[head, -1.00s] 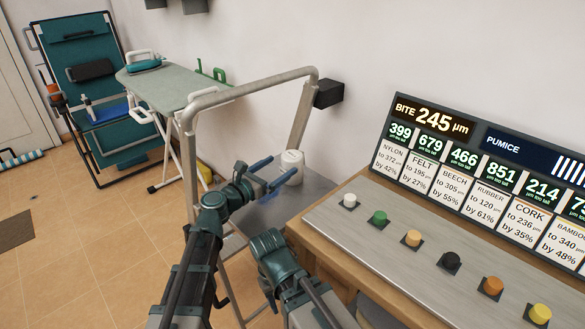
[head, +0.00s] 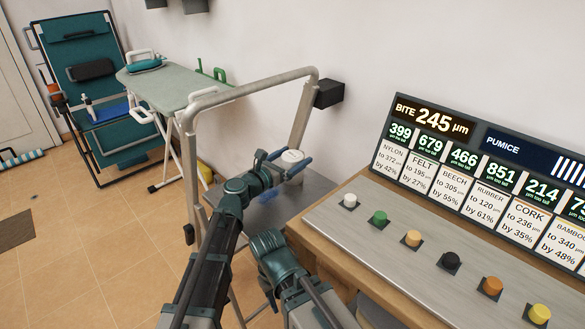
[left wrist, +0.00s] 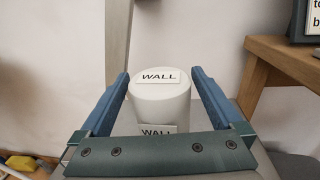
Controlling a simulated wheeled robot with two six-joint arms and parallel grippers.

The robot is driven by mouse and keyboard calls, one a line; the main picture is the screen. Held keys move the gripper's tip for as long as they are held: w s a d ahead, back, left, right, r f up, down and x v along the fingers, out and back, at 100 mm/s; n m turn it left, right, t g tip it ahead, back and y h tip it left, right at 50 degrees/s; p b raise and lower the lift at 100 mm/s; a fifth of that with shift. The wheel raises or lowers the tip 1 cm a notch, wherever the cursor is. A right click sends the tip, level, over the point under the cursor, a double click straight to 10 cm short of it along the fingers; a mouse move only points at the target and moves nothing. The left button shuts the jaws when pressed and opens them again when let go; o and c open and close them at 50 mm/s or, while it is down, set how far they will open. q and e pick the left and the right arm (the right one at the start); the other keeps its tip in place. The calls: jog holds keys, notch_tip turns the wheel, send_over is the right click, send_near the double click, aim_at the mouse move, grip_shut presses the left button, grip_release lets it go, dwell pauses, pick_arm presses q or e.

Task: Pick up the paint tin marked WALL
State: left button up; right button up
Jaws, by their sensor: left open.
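The white paint tin (head: 292,157) stands upright on the grey metal platform of the railed frame. In the left wrist view the tin (left wrist: 160,97) carries the label WALL on its lid and again on its side. My left gripper (head: 281,161) is open, with its blue fingers on either side of the tin. In the left wrist view my left gripper (left wrist: 161,76) shows a gap between each finger and the tin near its top. The lower part of the tin is hidden behind the gripper's palm. My right gripper does not show.
A grey rail (head: 252,84) arches over the platform (head: 318,186). A wooden bench (head: 345,245) with several coloured knobs and a display board (head: 480,165) stands to the right. An ironing board (head: 175,87) and a teal folding chair (head: 85,60) stand at the back left.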

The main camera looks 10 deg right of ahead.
pick_arm(q)
grip_shut()
dwell(0.3)
jog(key=shift+r, duration=0.1)
jog(key=shift+r+p, duration=0.9)
jog(key=shift+p, duration=0.1)
notch_tip(320, 180, up, 2)
jog(key=shift+p, duration=1)
jog(key=v, duration=1.8)
jog(key=shift+f, duration=0.15)
